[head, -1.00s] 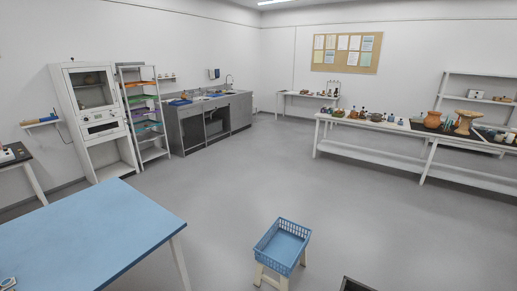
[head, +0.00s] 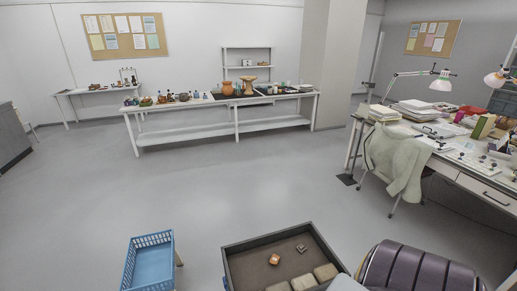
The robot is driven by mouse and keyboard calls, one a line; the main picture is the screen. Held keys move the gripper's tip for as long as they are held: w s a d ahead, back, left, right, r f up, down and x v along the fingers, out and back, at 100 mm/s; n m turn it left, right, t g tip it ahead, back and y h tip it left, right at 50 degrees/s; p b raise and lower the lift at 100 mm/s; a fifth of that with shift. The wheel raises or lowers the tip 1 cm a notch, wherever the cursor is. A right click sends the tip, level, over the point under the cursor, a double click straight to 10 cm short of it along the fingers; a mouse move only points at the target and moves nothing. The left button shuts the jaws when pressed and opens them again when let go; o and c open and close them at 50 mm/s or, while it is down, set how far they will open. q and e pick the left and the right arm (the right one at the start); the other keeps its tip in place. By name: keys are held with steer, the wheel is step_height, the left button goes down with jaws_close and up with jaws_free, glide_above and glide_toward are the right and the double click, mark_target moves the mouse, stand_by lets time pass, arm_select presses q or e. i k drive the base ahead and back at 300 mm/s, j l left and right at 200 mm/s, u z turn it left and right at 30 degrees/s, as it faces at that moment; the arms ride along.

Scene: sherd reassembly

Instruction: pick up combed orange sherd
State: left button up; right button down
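A small orange sherd (head: 274,259) lies in a dark-rimmed tray (head: 238,278) at the bottom of the head view. It is too small to tell whether its surface is combed. A smaller brownish piece (head: 301,247) lies to its right in the same tray, apart from it. Neither of my grippers is in the head view.
Several pale blocks (head: 326,272) lie along the tray's near side. A blue basket (head: 150,262) stands left of the tray. A dark ribbed seat-like object (head: 420,270) is close on the right. A long white table (head: 215,101) with pots stands behind open floor.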

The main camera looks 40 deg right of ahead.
mark_target(274, 260)
steer(key=i+j+z, duration=0.15)
steer(key=z, duration=0.3)
steer(key=i+j+z, duration=0.1)
steer(key=z, duration=0.3)
steer(key=i+j+z, duration=0.1)
steer(key=j+z, duration=0.2)
steer(key=z, duration=0.15)
steer(key=j+z, duration=0.25)
steer(key=z, duration=0.2)
steer(key=i+j+z, duration=0.1)
steer(key=j+z, duration=0.15)
steer(key=z, duration=0.15)
steer(key=j+z, duration=0.25)
steer(key=z, duration=0.2)
steer(key=j+z, duration=0.35)
steer(key=k+j+z, duration=0.1)
steer(key=j+z, duration=0.2)
steer(key=j, duration=0.25)
steer(key=k+j+z, duration=0.1)
steer(key=j+z, duration=0.25)
